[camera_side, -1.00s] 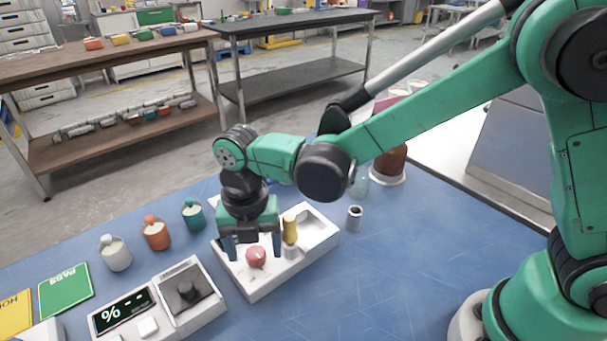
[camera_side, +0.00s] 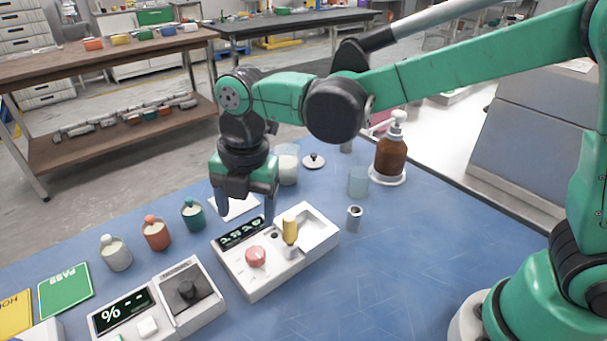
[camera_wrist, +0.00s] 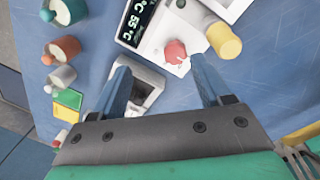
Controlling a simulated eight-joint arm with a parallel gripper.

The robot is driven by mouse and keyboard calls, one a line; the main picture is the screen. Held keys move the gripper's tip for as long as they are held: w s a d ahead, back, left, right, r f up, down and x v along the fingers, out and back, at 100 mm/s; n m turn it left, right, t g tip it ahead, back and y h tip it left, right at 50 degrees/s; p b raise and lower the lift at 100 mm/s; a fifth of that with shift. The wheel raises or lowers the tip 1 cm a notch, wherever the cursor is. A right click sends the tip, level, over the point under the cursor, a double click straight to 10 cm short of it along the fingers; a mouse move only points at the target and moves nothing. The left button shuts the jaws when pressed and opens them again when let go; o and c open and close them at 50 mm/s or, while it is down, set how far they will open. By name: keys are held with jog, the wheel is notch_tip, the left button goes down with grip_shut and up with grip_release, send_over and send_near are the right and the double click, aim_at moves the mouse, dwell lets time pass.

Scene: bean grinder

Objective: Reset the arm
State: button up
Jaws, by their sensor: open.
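My gripper (camera_side: 245,205) is open and empty. In the side view it hangs above and behind the white grinder unit (camera_side: 262,285), with its fingers apart and pointing down. In the wrist view my gripper (camera_wrist: 160,85) shows both blue fingers with a wide gap. The unit carries a red knob (camera_side: 256,256), a yellow-topped part (camera_side: 289,230) and a lit display (camera_side: 242,232). The wrist view also shows the red knob (camera_wrist: 175,51) and the yellow part (camera_wrist: 223,41) beyond the fingertips, apart from them.
Three lidded jars (camera_side: 156,233) stand to the left. A brown pump bottle (camera_side: 391,155), a clear glass (camera_side: 358,182) and a small grey cylinder (camera_side: 354,217) stand right. The front-right mat is clear.

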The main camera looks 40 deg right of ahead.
jog(key=s+d+r+m+t, duration=0.1)
jog(key=s+d+m+t, duration=0.2)
jog(key=d+m, duration=0.5)
jog(key=s+d+r+m+t, duration=0.2)
jog(key=d+m, duration=0.6)
jog(key=m, duration=1)
jog(key=shift+s+d+t+h, duration=0.3)
jog(key=shift+s+t, duration=0.3)
jog(key=shift+s, duration=0.55)
jog(key=shift+r, duration=0.1)
jog(key=shift+c, duration=0.4)
